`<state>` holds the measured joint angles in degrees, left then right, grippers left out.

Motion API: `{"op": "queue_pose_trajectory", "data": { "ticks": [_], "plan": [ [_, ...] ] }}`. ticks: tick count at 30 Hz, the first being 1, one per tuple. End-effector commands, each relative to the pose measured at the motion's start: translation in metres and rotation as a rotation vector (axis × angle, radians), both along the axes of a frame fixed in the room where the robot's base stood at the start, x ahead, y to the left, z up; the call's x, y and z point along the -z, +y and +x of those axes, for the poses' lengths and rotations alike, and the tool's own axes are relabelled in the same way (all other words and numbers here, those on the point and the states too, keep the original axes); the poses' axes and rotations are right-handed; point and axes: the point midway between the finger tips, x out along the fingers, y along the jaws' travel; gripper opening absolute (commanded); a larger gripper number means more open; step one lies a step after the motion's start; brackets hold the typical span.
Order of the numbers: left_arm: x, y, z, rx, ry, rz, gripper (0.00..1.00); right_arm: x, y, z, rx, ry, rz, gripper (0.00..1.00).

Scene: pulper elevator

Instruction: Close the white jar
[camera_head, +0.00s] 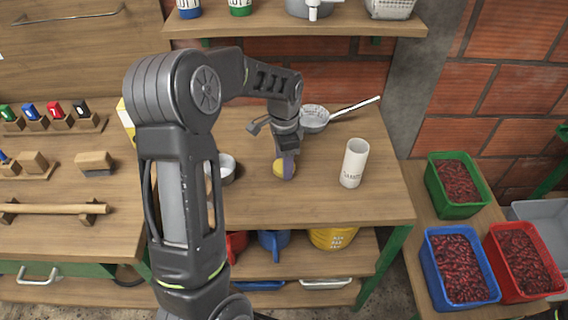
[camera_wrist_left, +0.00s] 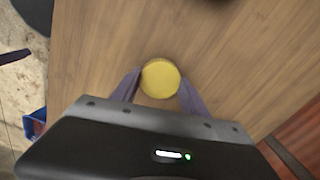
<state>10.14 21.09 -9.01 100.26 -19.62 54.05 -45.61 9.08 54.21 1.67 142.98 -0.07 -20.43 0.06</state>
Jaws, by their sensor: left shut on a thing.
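The white jar (camera_head: 354,163) stands upright on the wooden table, towards its right side. It has dark lettering and its top looks uncovered. My left gripper (camera_head: 285,168) is to the left of the jar, with its fingers pointing down. It is shut on a round yellow lid (camera_head: 279,171), apart from the jar. In the left wrist view the yellow lid (camera_wrist_left: 160,79) sits between the two purple fingertips of the left gripper (camera_wrist_left: 160,85). I cannot tell whether the lid touches the table. My right gripper is not in view.
A sieve (camera_head: 314,119) with a long handle lies behind the gripper. A metal bowl (camera_head: 224,168) is partly hidden by my left arm. Green (camera_head: 457,187), blue (camera_head: 460,268) and red (camera_head: 523,262) crates of red fruit stand at the right. The table around the jar is clear.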

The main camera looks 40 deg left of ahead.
Motion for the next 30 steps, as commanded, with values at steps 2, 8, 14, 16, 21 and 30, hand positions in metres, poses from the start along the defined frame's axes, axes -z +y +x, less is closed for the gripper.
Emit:
{"op": "queue_pose_trajectory", "data": {
  "ticks": [2,8,14,16,21,30],
  "plan": [
    [-0.003,0.000,0.000,0.000,-0.001,0.000,0.09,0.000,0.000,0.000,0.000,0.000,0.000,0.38],
    [-0.025,0.000,0.001,-0.001,-0.005,0.001,0.09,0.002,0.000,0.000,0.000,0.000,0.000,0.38],
    [-0.063,0.000,0.001,0.000,-0.006,0.001,0.09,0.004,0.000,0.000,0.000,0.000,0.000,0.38],
    [-0.076,0.000,0.001,-0.001,-0.005,0.000,0.09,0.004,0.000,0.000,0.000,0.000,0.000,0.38],
    [-0.096,0.000,0.001,0.000,-0.002,0.000,0.09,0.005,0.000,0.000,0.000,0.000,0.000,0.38],
    [-0.100,0.000,0.000,0.000,-0.001,-0.001,0.09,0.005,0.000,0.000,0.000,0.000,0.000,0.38]
  ]
}}
